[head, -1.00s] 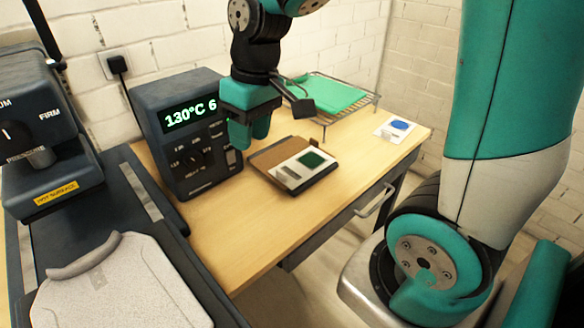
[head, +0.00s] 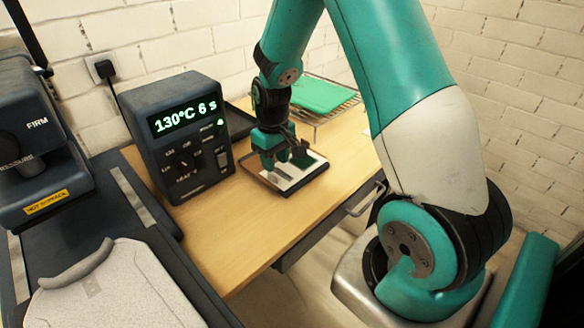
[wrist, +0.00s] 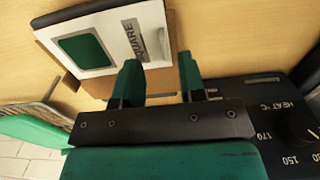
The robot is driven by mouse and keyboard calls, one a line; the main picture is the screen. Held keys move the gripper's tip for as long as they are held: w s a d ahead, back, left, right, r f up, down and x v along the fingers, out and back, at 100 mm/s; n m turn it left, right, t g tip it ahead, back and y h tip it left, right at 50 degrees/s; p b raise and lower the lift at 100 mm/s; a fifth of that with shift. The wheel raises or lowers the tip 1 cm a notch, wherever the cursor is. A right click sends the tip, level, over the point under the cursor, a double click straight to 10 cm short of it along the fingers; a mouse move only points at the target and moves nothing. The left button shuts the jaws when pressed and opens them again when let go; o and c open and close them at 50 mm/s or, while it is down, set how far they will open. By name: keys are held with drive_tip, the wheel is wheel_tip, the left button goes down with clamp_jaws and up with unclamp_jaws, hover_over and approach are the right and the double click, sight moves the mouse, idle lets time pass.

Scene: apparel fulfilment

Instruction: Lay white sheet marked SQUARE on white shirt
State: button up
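The white sheet marked SQUARE (wrist: 112,22) has a green square patch and black lettering. It lies in a dark shallow tray (head: 288,192) on the wooden table, also seen in the head view (head: 284,178). My gripper (wrist: 160,72) is right over the sheet's lettered end, its two green fingers apart with nothing visibly clamped between them. In the head view my gripper (head: 284,160) hides part of the sheet. I cannot tell whether the fingertips touch it. The white shirt (head: 118,285) lies flat on the press's lower bed at the lower left.
A control box (head: 180,135) reading 130°C stands close left of the tray. A wire rack (head: 343,112) with a green folded garment (head: 320,94) is behind it. The table front (head: 235,245) is clear.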

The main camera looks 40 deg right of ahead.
sight(274, 175)
drive_tip(key=shift+w+a+f+p, duration=0.1)
drive_tip(key=shift+f+p, duration=0.1)
drive_tip(key=shift+f, duration=1.15)
drive_tip(key=shift+w+a+f+p, duration=0.1)
drive_tip(key=shift+f+p, duration=0.1)
drive_tip(key=shift+f, duration=1.15)
clamp_jaws()
